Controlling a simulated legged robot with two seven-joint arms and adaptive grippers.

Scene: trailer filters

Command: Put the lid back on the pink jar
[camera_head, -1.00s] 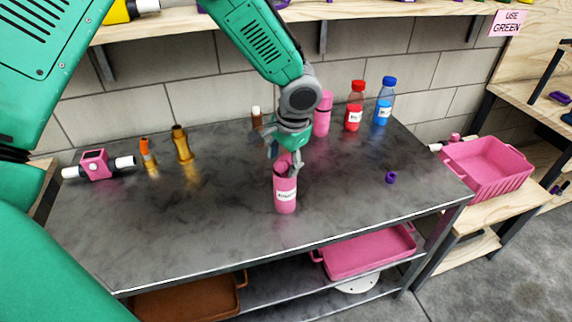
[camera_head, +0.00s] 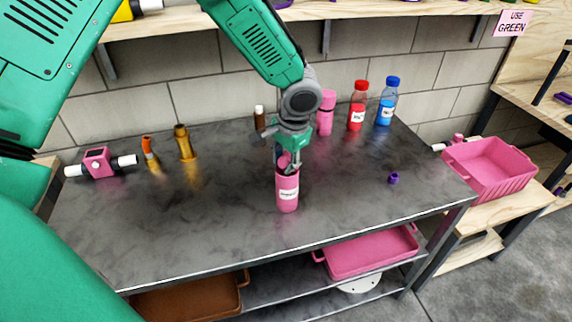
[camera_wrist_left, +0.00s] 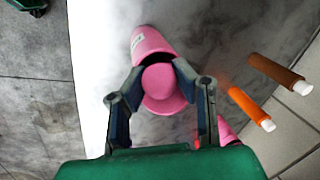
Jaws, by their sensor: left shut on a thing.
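The pink jar (camera_head: 288,194) stands upright on the dark metal table, with a white label on its front. Its dark open mouth shows just past the lid in the wrist view, where the jar (camera_wrist_left: 149,41) appears above the lid. My left gripper (camera_head: 287,165) is directly over the jar's mouth. It is shut on the pink lid (camera_wrist_left: 160,84), which sits between the two fingers. The lid (camera_head: 284,160) is partly hidden by the fingers in the head view. I cannot tell whether the lid touches the rim. My right gripper is not in view.
A pink bottle (camera_head: 326,113), a red bottle (camera_head: 357,108) and a blue bottle (camera_head: 387,104) stand along the back. A small purple cap (camera_head: 393,178) lies to the right. Gold bottles (camera_head: 184,143) and a pink-and-white device (camera_head: 98,162) are left. The table's front is clear.

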